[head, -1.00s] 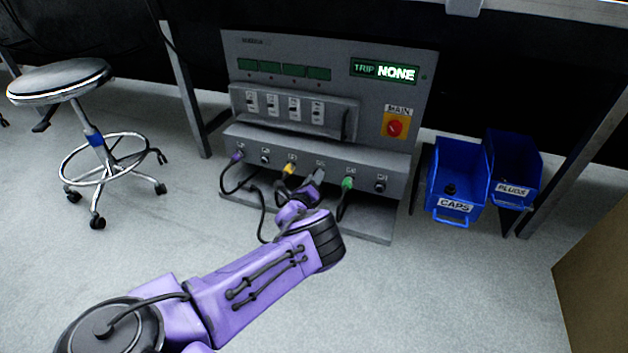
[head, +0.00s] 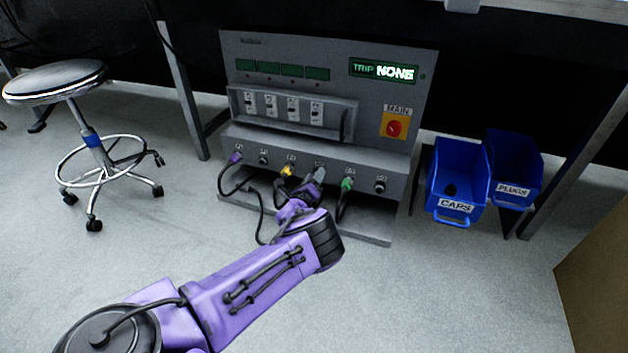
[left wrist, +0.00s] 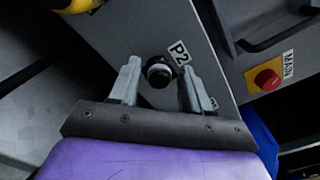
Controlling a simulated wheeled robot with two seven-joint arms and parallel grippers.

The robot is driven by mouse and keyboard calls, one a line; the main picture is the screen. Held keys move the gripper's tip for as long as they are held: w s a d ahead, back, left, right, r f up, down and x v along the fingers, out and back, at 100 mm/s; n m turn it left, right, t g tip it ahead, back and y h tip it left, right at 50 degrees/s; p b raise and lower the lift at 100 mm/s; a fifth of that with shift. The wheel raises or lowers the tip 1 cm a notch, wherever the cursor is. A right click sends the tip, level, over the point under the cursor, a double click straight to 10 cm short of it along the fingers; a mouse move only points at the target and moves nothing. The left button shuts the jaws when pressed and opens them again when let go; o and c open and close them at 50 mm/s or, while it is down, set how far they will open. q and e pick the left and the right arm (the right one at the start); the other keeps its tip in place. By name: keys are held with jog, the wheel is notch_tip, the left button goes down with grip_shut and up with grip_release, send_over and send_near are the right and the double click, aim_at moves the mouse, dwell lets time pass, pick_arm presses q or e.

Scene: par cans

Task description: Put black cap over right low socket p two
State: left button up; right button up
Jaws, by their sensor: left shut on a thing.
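My left gripper (head: 312,188) is at the low row of sockets on the grey panel. Its fingers are at the socket labelled P2, between the yellow and green plugs. In the left wrist view, a round black cap (left wrist: 159,74) with a pale ring shows between the two fingers (left wrist: 158,92), beside the P2 label (left wrist: 179,51). The gripper is shut on the cap. The cap lines up with the socket; whether it is fully seated I cannot tell. The socket itself is hidden behind the cap and, in the head view, the gripper. My right gripper is not in view.
A yellow plug (head: 288,171) and a green plug (head: 347,184) with cables flank the gripper. A purple plug (head: 236,158) is at the far left. The blue CAPS bin (head: 441,176) holds a dark cap; the PLUGS bin (head: 514,166) stands beside it. The display reads TRIP NONE.

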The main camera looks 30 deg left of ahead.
pick_arm(q)
grip_shut()
jog(key=o, duration=1)
grip_release()
jog(key=shift+o, duration=0.2)
